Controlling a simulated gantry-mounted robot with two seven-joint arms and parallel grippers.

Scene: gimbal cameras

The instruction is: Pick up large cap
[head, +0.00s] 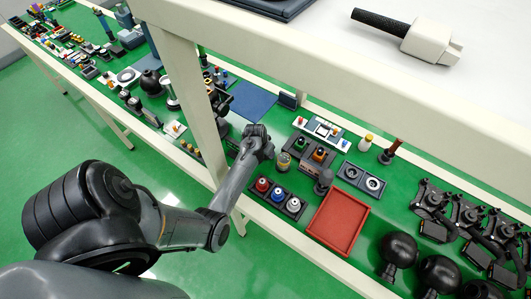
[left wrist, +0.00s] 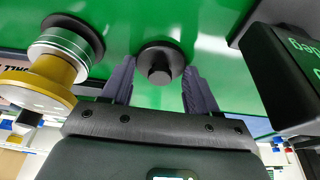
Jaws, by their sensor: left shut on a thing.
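A dark round cap (left wrist: 160,52) with a raised middle knob shows in the left wrist view, against a green surface. My left gripper (left wrist: 158,78) has one finger on either side of it and is shut on this cap. In the head view my left arm reaches over the lower green shelf, and the gripper (head: 265,150) is at the shelf's middle. Its fingertips and the cap are too small or hidden to make out there. My right gripper is in neither view.
A silver-and-gold cylinder (left wrist: 58,55) stands left of the fingers and a black box (left wrist: 288,75) right. On the shelf are a red tray (head: 339,222), colored knobs (head: 277,195) and black spheres (head: 399,250). A pale post (head: 188,90) and the upper table edge (head: 330,60) bound the space.

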